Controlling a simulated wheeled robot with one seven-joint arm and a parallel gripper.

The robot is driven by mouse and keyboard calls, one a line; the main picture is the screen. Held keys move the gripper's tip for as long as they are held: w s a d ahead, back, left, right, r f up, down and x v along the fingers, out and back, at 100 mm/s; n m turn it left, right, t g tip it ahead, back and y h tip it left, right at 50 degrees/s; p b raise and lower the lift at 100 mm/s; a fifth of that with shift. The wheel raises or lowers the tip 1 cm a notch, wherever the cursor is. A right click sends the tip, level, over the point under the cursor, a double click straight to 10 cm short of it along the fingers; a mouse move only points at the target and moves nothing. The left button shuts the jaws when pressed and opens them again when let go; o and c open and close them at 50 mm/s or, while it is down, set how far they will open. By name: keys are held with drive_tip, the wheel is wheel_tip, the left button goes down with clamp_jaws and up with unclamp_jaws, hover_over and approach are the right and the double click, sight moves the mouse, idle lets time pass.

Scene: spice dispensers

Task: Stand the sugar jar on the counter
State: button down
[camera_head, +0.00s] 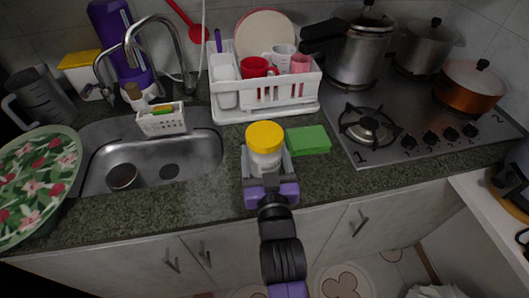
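The sugar jar (265,143), a pale jar with a yellow lid, stands upright between the fingers of my gripper (266,160). The fingers lie along its left and right sides and look closed against it.
A green block (308,140) lies just right of the jar. A white dish rack (283,108) with cups stands behind. The sink (190,155) is to the left, the gas stove (400,118) with pots to the right. Bare counter lies front-left of the jar.

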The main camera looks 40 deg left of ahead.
drive_tip(key=shift+r, duration=0.1)
drive_tip(key=c, duration=0.6)
unclamp_jaws()
drive_tip(key=shift+f, duration=0.25)
drive_tip(key=o, duration=0.5)
drive_tip(key=shift+c, duration=0.2)
drive_tip(key=shift+r, duration=0.1)
drive_tip(key=shift+r, duration=0.2)
drive_tip(key=v, duration=1.2)
drive_tip(key=shift+b, duration=0.4)
